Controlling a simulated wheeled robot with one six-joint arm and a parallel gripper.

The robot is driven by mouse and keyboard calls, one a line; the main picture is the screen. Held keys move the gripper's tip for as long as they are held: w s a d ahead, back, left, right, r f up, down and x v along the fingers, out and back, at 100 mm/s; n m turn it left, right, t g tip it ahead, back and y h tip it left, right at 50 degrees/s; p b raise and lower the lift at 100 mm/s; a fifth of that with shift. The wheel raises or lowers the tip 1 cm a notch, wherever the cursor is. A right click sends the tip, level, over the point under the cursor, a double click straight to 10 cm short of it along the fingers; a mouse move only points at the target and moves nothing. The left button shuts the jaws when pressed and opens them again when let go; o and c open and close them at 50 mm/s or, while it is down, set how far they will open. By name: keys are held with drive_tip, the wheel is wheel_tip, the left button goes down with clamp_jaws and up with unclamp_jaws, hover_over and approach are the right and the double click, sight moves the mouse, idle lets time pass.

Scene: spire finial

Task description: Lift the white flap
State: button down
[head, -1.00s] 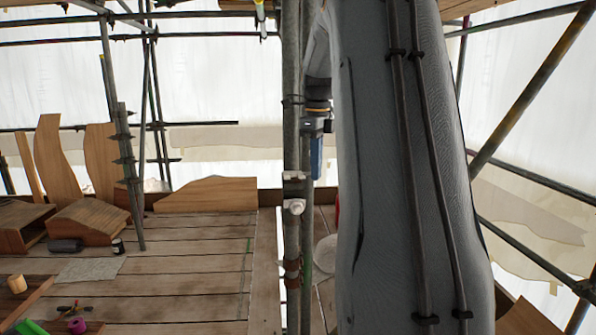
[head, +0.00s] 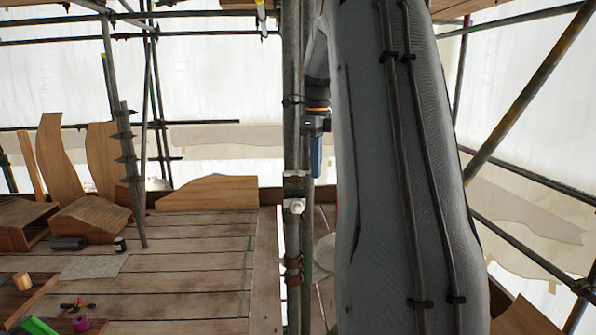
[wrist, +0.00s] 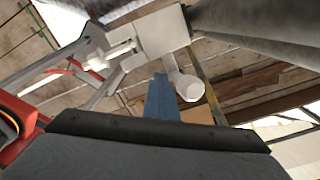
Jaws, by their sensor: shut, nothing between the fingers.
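A scaffold coupler (head: 295,190) with pale white parts is clamped on the upright pole (head: 292,100). In the wrist view its white plate (wrist: 162,32), perhaps the flap, shows at top centre, with a white rounded bolt end (wrist: 190,88) below it and another white bolt (wrist: 97,62) at left. I cannot tell the flap's hinge or angle for sure. My gripper (head: 316,165) has blue fingers, shut and empty, just right of the pole and slightly above the coupler. In the wrist view the fingers (wrist: 160,100) appear just below the plate; contact cannot be told.
Scaffold poles cross the space; a diagonal brace (head: 530,90) stands at right. The plank deck (head: 190,260) lies left of the pole, with wooden boxes (head: 95,217) and small tools. A red object (wrist: 15,125) shows at left in the wrist view.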

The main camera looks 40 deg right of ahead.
drive_tip(key=shift+w+d+r+p, duration=0.4)
drive_tip(key=shift+w+d+r, duration=0.05)
drive_tip(key=shift+w+r, duration=0.1)
drive_tip(key=shift+w+d, duration=0.1)
drive_tip(key=shift+w, duration=0.1)
drive_tip(key=shift+w+d+f+p, duration=0.4)
drive_tip(key=shift+w+f, duration=0.25)
drive_tip(key=shift+w, duration=0.3)
drive_tip(key=shift+s+r, duration=0.25)
drive_tip(key=shift+s+d+r+p, duration=0.1)
drive_tip(key=shift+s+r+p, duration=0.05)
drive_tip(key=shift+r+p, duration=0.35)
drive_tip(key=shift+w+d, duration=0.1)
drive_tip(key=shift+w, duration=0.1)
